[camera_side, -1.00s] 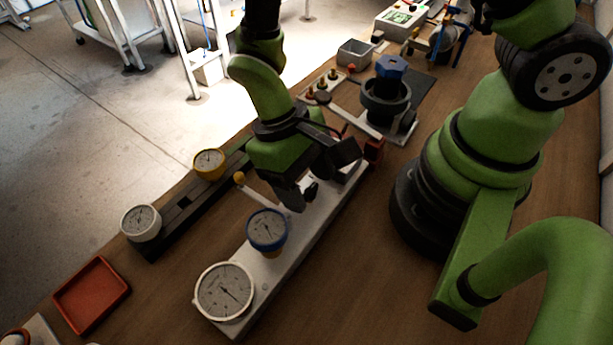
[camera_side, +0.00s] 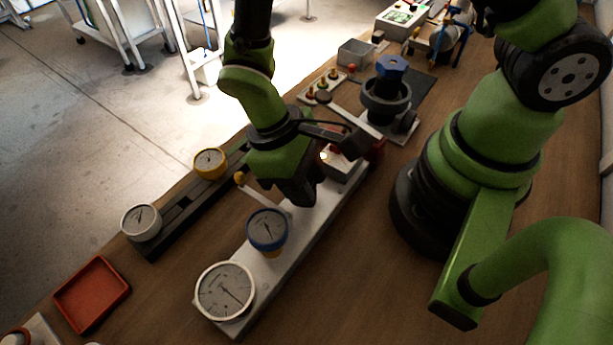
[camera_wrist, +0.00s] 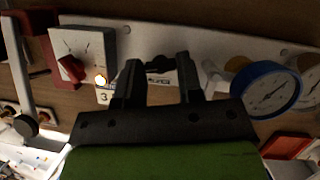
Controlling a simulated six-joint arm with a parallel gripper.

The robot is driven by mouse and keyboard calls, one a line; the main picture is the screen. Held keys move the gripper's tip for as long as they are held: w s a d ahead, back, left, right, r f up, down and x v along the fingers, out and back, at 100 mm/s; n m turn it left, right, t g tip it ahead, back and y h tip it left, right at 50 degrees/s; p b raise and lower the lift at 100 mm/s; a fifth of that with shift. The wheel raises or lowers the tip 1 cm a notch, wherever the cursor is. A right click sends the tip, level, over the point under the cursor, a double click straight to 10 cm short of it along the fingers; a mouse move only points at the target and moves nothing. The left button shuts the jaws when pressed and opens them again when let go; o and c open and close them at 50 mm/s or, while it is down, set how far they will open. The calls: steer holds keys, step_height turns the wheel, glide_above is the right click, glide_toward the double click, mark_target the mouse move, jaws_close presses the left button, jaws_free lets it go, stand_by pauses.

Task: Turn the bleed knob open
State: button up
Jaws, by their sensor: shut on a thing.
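The bleed knob (camera_wrist: 160,64) appears as a small black knob on the white board (camera_wrist: 228,48), between my fingertips in the wrist view. In the side view it is hidden behind my gripper. My gripper (camera_wrist: 158,70) is shut on the knob, one finger on each side. In the side view my gripper (camera_side: 300,197) points down at the middle of the white board (camera_side: 300,235). The knob's turn angle cannot be read here.
A blue-rimmed gauge (camera_side: 267,229) and a white gauge (camera_side: 224,290) stand on the board near my gripper. A grey box with a red knob (camera_wrist: 72,68) and a lit lamp (camera_wrist: 100,80) sits on the other side. A red tray (camera_side: 91,294) lies at the left.

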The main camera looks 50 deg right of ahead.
steer(key=n+h, duration=0.1)
steer(key=n, duration=0.2)
steer(key=n+t+h, duration=0.1)
steer(key=n, duration=0.3)
steer(key=shift+s+a, duration=0.15)
steer(key=n+t+h, duration=0.1)
steer(key=n, duration=0.3)
steer(key=shift+t, duration=0.4)
steer(key=shift+s+n+t, duration=0.15)
steer(key=shift+n+t, duration=0.55)
steer(key=shift+n, duration=1.1)
steer(key=o, duration=0.9)
steer(key=shift+o, duration=0.2)
steer(key=shift+a+r, duration=0.1)
steer(key=v, duration=0.9)
steer(key=shift+a+r, duration=0.25)
steer(key=shift+r, duration=0.05)
